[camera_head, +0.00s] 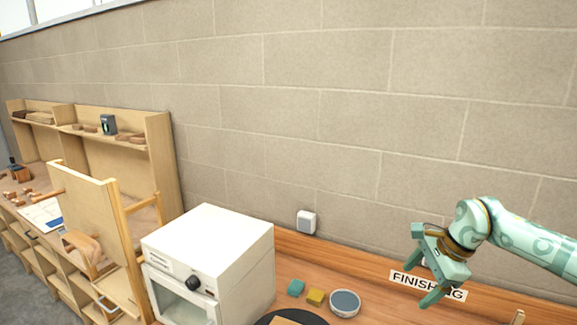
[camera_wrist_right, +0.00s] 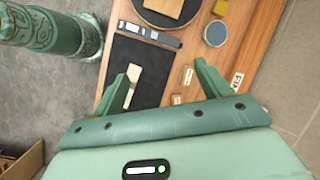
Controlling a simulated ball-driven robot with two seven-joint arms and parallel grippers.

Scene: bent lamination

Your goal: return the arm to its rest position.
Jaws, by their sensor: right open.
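My right arm (camera_head: 535,243) comes in from the right in the head view, and its green gripper (camera_head: 425,268) hangs in the air in front of the "FINISHING" sign on the bench. The jaws are apart with nothing between them. In the right wrist view the two fingers (camera_wrist_right: 163,85) stand wide apart above the bench, over a black mat (camera_wrist_right: 140,72) with a small pale wooden piece (camera_wrist_right: 133,88). My left gripper shows in neither view.
A white oven (camera_head: 215,255) stands on the wooden bench (camera_head: 375,262). Near it are teal (camera_head: 296,287) and yellow (camera_head: 315,297) blocks and a round grey-topped tin (camera_head: 345,303). A wooden panel (camera_head: 95,225) stands at left. A block wall rises behind the bench.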

